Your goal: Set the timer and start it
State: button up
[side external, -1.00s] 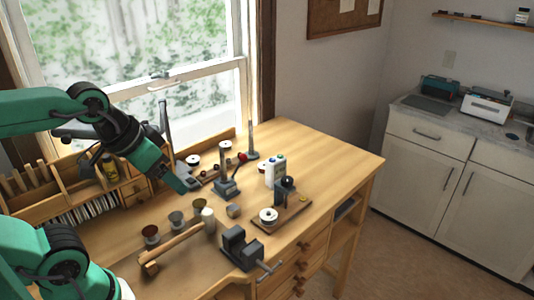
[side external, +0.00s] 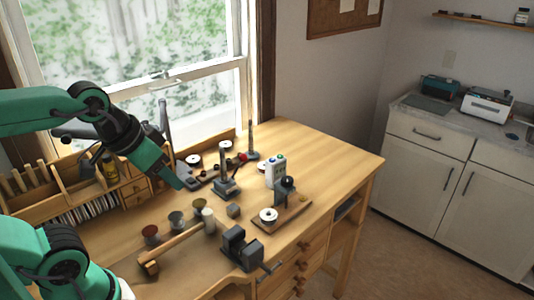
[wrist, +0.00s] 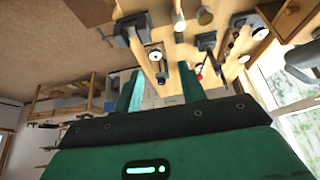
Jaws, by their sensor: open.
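I cannot pick out the timer surely in the wrist view.
A dark post on a base (side external: 227,188) stands between my gripper and the white box. A dark vise (side external: 240,248), a wooden mallet (side external: 172,248) and several small cups are nearer the front. A board with a spool (side external: 268,215) lies before the box. The bench's right end is clear.

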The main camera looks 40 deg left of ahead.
jog(key=shift+w+r, duration=0.25)
jog(key=shift+w, duration=0.1)
jog(key=c, duration=0.7)
jog(key=shift+g, duration=0.3)
jog(key=w+r, duration=0.1)
jog(key=w, duration=0.1)
jog(key=w+r, duration=0.1)
jog(key=w, duration=0.2)
jog(key=w+a+r, duration=0.1)
jog(key=w, duration=0.2)
jog(key=shift+r, duration=0.35)
grip_shut()
jog(key=w+a+f+g, duration=0.1)
jog(key=w+a+f, duration=0.1)
jog(key=w, duration=1)
jog(key=w+a+f, duration=0.2)
jog(key=w+a, duration=0.2)
jog(key=w, duration=0.8)
jog(key=shift+w+f+g, duration=0.3)
jog(key=shift+g, duration=0.1)
